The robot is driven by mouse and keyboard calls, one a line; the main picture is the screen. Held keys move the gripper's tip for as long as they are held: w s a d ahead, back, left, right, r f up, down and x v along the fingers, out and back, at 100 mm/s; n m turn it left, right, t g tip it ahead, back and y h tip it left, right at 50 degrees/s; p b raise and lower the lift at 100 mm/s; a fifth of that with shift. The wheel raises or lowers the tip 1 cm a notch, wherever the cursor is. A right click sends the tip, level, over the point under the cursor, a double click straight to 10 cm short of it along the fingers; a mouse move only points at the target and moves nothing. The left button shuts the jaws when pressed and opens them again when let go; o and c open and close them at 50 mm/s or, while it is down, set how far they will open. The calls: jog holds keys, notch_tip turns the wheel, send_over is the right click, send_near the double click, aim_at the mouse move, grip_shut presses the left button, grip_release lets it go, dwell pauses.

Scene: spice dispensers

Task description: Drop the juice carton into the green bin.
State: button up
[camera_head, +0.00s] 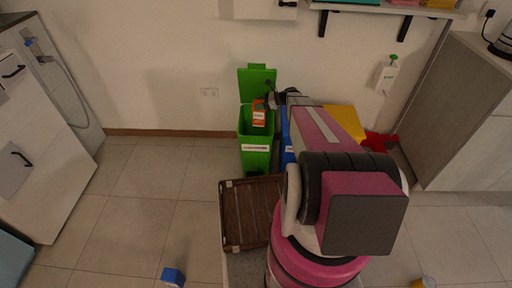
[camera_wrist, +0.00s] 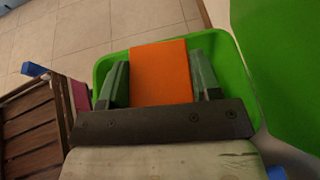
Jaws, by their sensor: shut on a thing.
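The juice carton (camera_head: 259,114) is an orange box with a pale label, seen at the mouth of the green bin (camera_head: 256,161). The bin's lid stands open at the back. In the wrist view the carton (camera_wrist: 161,72) sits between the two fingers of my gripper (camera_wrist: 160,80), which is shut on it. The green bin's rim (camera_wrist: 101,68) surrounds the carton and fingers in that view, so they are over or within the opening. In the head view my gripper (camera_head: 266,103) is small and partly hidden by my arm. The bin's inside is mostly hidden.
A blue bin (camera_head: 287,140) and a yellow bin (camera_head: 345,122) stand right of the green one, partly behind my arm. A brown slatted crate (camera_head: 246,215) is in front. A blue object (camera_head: 173,277) lies on the floor. The floor at left is clear.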

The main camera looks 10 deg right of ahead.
jog(key=shift+f, duration=1.35)
jog(key=o, duration=1.2)
jog(key=v, duration=1.1)
